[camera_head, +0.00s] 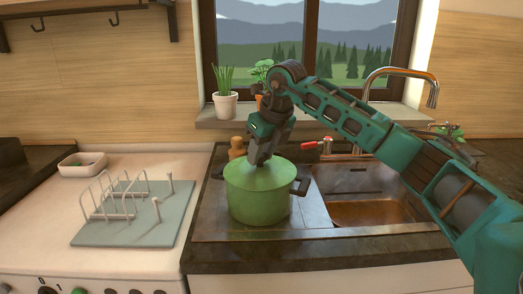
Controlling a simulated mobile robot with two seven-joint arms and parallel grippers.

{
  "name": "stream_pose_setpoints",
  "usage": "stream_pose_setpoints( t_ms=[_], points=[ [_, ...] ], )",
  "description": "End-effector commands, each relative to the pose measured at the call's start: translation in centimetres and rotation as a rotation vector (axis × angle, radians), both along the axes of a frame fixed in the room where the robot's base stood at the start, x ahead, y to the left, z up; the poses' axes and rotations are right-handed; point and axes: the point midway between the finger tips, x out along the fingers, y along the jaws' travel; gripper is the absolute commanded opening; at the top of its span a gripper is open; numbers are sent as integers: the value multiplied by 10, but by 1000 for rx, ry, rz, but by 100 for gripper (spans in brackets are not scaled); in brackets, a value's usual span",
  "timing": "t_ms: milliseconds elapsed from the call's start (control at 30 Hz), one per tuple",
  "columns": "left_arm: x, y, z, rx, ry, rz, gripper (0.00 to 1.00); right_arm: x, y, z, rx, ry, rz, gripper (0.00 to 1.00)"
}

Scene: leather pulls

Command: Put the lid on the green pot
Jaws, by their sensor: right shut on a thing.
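The green pot (258,203) stands upright on the metal surface left of the sink basin, with a dark handle on each side. A green lid (277,172) covers its top, level with the rim. I cannot tell whether it rests fully on the rim or hangs just above it. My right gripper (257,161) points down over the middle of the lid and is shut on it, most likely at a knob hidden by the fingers. My left gripper is not in view.
A sink basin (372,212) with a tall copper-coloured faucet (400,72) lies to the right. A wooden object (237,148) stands behind the pot. A dish rack (120,206) stands on a grey-green mat to the left. Potted plants (225,103) line the windowsill.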

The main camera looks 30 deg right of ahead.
Motion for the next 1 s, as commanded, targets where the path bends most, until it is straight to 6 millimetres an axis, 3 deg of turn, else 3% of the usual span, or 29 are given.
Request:
stream_pose_setpoints(
  t_ms=[233, 267, 533, 900, 1000],
  points=[
    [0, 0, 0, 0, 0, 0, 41, 0, 0, 0, 0, -2, 0, 0],
    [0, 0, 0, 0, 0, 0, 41, 0, 0, 0, 0, -2, 0, 38],
    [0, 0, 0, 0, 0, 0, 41, 0, 0, 0, 0, -1, 0, 64],
    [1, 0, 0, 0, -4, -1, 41, 0, 0, -1, 0, 1, 0, 65],
    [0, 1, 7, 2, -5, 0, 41, 0, 0, 9, 0, 0, 0, 65]
  ],
)
